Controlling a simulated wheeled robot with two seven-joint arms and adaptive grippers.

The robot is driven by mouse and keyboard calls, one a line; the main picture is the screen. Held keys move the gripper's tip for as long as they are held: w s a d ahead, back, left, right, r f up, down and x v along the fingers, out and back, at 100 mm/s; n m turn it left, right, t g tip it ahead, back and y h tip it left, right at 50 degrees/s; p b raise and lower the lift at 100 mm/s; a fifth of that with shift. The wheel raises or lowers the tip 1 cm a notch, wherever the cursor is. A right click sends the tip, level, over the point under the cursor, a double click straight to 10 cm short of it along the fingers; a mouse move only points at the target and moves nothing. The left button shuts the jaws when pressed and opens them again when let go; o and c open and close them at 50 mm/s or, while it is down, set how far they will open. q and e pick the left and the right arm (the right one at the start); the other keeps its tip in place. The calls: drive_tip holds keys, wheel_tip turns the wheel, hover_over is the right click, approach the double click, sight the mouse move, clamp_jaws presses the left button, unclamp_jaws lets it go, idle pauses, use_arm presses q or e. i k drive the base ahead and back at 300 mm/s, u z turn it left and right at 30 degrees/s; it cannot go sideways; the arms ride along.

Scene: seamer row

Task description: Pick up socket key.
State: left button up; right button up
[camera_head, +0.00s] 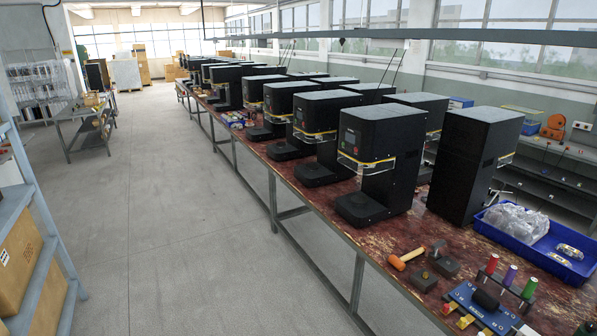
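I cannot tell for certain which thing is the socket key. A small stand on the bench at the lower right holds upright coloured pieces: a red one (491,264), a purple one (509,276) and a green one (529,287). They may be tool handles, but their lower ends are hidden in the dark stand. Neither of my grippers is in view.
The long red-brown bench (330,215) carries a row of black machines (375,150). A blue tray (485,228) holds clear plastic wrap (518,220) and shiny parts. Dark blocks (446,267) and a blue fixture (472,295) lie near the front. The grey floor (170,220) is clear.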

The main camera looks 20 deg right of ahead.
sight(435, 245)
drive_tip(key=z, duration=0.3)
drive_tip(key=i, duration=1.75)
drive_tip(key=z, duration=1.45)
drive_tip(key=i, duration=1.2)
drive_tip(key=z, duration=0.95)
